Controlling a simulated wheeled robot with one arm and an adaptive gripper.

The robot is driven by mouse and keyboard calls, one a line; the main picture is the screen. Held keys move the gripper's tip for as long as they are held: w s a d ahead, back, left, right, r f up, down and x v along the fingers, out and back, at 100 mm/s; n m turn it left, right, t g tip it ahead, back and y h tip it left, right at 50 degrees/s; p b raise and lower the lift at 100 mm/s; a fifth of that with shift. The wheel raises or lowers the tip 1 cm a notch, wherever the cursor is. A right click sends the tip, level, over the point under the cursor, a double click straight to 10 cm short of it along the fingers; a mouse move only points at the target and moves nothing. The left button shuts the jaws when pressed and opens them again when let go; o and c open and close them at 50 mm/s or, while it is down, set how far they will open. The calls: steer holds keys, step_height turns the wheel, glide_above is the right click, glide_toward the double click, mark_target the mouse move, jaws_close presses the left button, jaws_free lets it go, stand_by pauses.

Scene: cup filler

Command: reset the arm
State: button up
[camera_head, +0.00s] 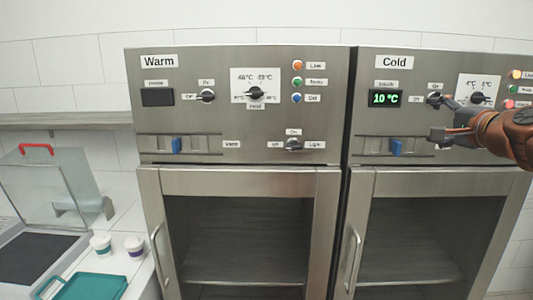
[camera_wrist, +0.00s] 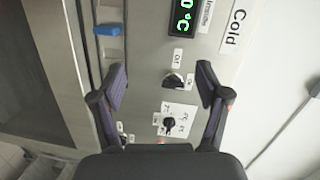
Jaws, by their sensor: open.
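My gripper (camera_head: 443,117) is at the right in the head view, in front of the Cold unit's control panel (camera_head: 365,128). Its two fingers are apart and nothing is between them. The wrist view also shows my gripper (camera_wrist: 162,88) open, facing the panel. The Cold power knob (camera_wrist: 173,80) lies between the fingertips in that view; I cannot tell whether they touch it. In the head view this knob (camera_head: 434,98) is just beside the upper finger. The Cold display (camera_head: 385,98) is lit green and reads 10 °C.
The Warm unit (camera_head: 240,70) stands to the left with a dark display (camera_head: 157,97). Both glass doors are shut, with vertical handles (camera_head: 161,256) sticking out. At the lower left are two cups (camera_head: 135,247) and a teal tray (camera_head: 90,287).

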steer(key=s+a+f+n+g+y, duration=0.1)
steer(key=s+a+f+n+g, duration=0.2)
steer(key=a+f, duration=0.4)
steer(key=s+a+f+n+g+y, duration=0.1)
steer(key=s+a+f+n+g, duration=0.3)
steer(key=a, duration=0.5)
steer(key=s+a+f+n+g+y, duration=0.1)
steer(key=s+a+f+n+g, duration=0.15)
steer(key=a+f, duration=0.5)
steer(key=s+a+f+n+g+h, duration=0.1)
steer(key=s+a+f+n+g, duration=0.3)
steer(key=s+f, duration=0.6)
steer(key=s+d+f+n+g+h, duration=0.1)
steer(key=s+f, duration=0.3)
steer(key=s, duration=0.4)
steer(key=s+d+f+n+g+h, duration=0.1)
steer(key=s+d+f+g+h, duration=0.1)
steer(key=s, duration=0.7)
step_height(320, 180, down, 3)
steer(key=shift+d+f+g, duration=0.15)
steer(key=shift+d+g, duration=0.65)
steer(key=shift+g, duration=0.25)
steer(key=shift+s, duration=0.1)
steer(key=shift+c, duration=0.3)
